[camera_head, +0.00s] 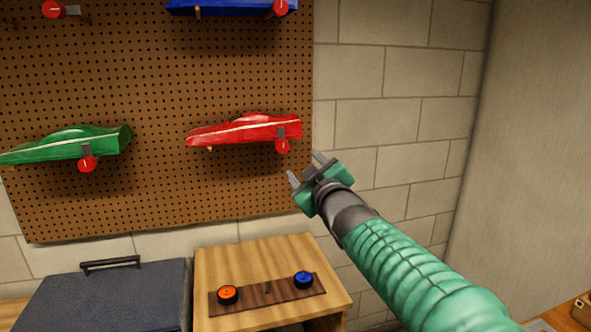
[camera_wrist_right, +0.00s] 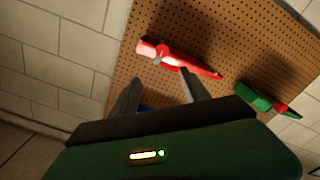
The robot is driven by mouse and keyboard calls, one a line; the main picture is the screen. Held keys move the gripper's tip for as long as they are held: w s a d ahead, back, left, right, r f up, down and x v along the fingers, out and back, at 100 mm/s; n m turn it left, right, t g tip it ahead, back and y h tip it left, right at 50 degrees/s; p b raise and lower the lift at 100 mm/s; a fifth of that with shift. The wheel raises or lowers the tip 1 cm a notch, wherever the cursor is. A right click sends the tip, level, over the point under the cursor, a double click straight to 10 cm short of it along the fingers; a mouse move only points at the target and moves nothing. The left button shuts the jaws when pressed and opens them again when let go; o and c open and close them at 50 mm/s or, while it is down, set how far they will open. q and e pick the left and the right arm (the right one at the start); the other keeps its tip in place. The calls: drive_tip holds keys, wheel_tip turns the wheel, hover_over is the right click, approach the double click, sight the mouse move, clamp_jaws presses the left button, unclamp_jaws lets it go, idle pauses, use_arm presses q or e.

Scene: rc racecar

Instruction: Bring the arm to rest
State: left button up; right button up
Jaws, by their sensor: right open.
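My right arm (camera_head: 400,260) comes in from the lower right in the head view, in a green ribbed sleeve. My right gripper (camera_head: 307,166) is open and empty, just right of and below the red car body (camera_head: 245,131) on the pegboard, apart from it as far as I can tell. In the right wrist view the two fingers (camera_wrist_right: 157,95) are spread, with the red car body (camera_wrist_right: 180,60) beyond them. My left gripper is not in view.
A brown pegboard (camera_head: 150,195) also holds a green car body (camera_head: 70,145) and a blue one (camera_head: 225,8). Below are a wooden box (camera_head: 235,258) with an orange button (camera_head: 228,294) and a blue button (camera_head: 303,280), and a dark case (camera_head: 110,300). Block wall (camera_head: 400,110) stands right.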

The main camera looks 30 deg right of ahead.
drive_tip(key=s+a+f+m+g+y+p, duration=0.1)
drive_tip(key=s+a+f+g+p, duration=0.2)
drive_tip(key=f, duration=0.8)
drive_tip(key=s+a+f+m+g+y+p, duration=0.15)
drive_tip(key=a+f+g, duration=0.3)
drive_tip(key=f, duration=0.55)
drive_tip(key=s+a+f+g, duration=0.2)
drive_tip(key=s+f, duration=0.4)
drive_tip(key=s, duration=0.1)
drive_tip(key=s+a+f+m+g+y+p, duration=0.1)
drive_tip(key=s+a+f+g, duration=0.2)
drive_tip(key=s+f, duration=0.3)
drive_tip(key=s+a+f+m+g+p, duration=0.1)
drive_tip(key=s+a+f+g, duration=0.1)
drive_tip(key=s+f, duration=0.4)
drive_tip(key=s+a, duration=0.1)
drive_tip(key=s, duration=0.3)
drive_tip(key=shift+s+a+f+g, duration=0.15)
drive_tip(key=shift+s+a+g, duration=0.1)
drive_tip(key=shift+g, duration=0.1)
drive_tip(key=shift+w+m, duration=0.1)
drive_tip(key=shift+m, duration=0.15)
